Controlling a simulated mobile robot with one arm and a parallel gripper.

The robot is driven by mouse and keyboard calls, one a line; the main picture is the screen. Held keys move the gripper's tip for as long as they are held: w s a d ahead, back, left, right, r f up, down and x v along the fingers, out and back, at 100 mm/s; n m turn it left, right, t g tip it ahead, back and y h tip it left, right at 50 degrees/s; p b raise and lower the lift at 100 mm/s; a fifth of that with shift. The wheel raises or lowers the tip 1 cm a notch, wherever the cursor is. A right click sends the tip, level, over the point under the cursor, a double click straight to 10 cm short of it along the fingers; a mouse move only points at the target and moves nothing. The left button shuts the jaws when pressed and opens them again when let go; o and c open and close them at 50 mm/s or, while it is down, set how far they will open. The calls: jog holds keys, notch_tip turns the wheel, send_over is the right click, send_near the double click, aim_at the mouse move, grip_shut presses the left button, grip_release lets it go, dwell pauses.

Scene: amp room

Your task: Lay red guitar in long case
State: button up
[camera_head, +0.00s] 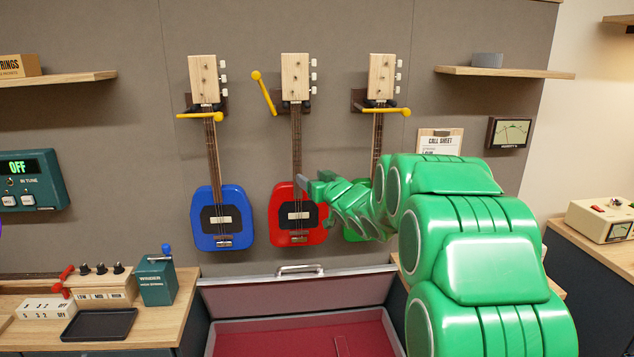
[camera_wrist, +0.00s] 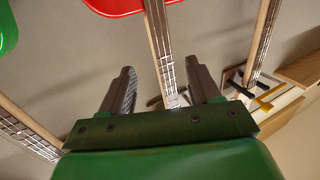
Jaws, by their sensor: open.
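The red guitar (camera_head: 283,237) hangs upright on the wall, between a blue guitar (camera_head: 208,233) and a partly hidden green one (camera_head: 352,236). The yellow latch (camera_head: 264,92) beside its neck is swung up, clear of the neck. My gripper (camera_head: 303,182) is at the lower neck, just above the red body. In the wrist view, my open gripper (camera_wrist: 163,78) has a finger on each side of the red guitar's neck (camera_wrist: 160,40); I cannot tell whether either touches it. The long case (camera_head: 250,332) lies open below, red-lined, its right end hidden by my arm.
Yellow latches cross the necks of the blue (camera_head: 200,115) and green (camera_head: 386,110) guitars. A bench at left holds a winder (camera_head: 156,281), a black tray (camera_head: 99,324) and boxes with knobs. The case's raised grey panel (camera_head: 255,296) has a handle on top.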

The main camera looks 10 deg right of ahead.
aim_at(299, 159)
jog(key=shift+x, duration=4.15)
jog(key=shift+r, duration=0.1)
grip_shut()
jog(key=shift+r, duration=0.15)
jog(key=shift+r, duration=1.5)
jog(key=shift+s, duration=0.15)
